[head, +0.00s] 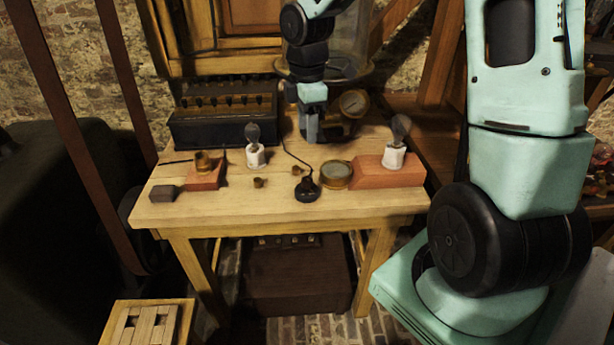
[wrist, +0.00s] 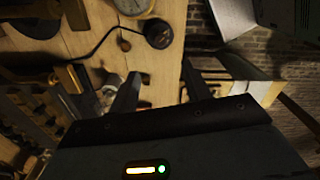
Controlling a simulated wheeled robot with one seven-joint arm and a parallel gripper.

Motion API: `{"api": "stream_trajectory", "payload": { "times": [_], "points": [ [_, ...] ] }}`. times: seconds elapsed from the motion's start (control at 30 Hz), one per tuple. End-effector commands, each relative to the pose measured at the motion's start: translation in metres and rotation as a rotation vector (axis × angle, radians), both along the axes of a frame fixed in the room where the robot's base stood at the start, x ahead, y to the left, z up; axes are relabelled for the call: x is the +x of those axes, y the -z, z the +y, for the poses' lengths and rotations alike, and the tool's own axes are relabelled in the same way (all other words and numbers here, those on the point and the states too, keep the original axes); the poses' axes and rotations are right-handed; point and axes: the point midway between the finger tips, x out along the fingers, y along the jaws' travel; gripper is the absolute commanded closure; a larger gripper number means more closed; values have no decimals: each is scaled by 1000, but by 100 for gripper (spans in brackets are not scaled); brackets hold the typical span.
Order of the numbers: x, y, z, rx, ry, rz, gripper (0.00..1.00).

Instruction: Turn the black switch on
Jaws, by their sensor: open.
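The black switch (head: 307,189) is a small round black piece with a cord, lying on the wooden table near its front edge. It also shows at the top of the wrist view (wrist: 158,33), with its cord running left. My gripper (head: 313,132) points down over the table, behind the switch in the head view and apart from it. In the wrist view my gripper (wrist: 161,88) has its two dark fingers spread with nothing between them. The switch lies beyond the fingertips. I cannot tell the position of its lever.
The wooden table (head: 270,212) also holds a round brass gauge (head: 337,174), a bulb on a white base (head: 255,153), another bulb (head: 396,155) on a red block, and small brass pieces. A dark box (head: 222,118) stands behind. The table's front edge in front of the switch is bare.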

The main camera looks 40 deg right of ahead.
Motion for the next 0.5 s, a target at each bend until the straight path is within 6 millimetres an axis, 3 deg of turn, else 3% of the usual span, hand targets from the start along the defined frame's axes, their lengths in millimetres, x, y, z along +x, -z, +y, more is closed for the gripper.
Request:
{"api": "stream_trajectory", "payload": {
  "times": [0.1, 0.5],
  "points": [
    [-1, 28, 1, 2, -1, 6, 52],
    [-1, 109, 1, 2, 1, 5, 52]
  ]
}}
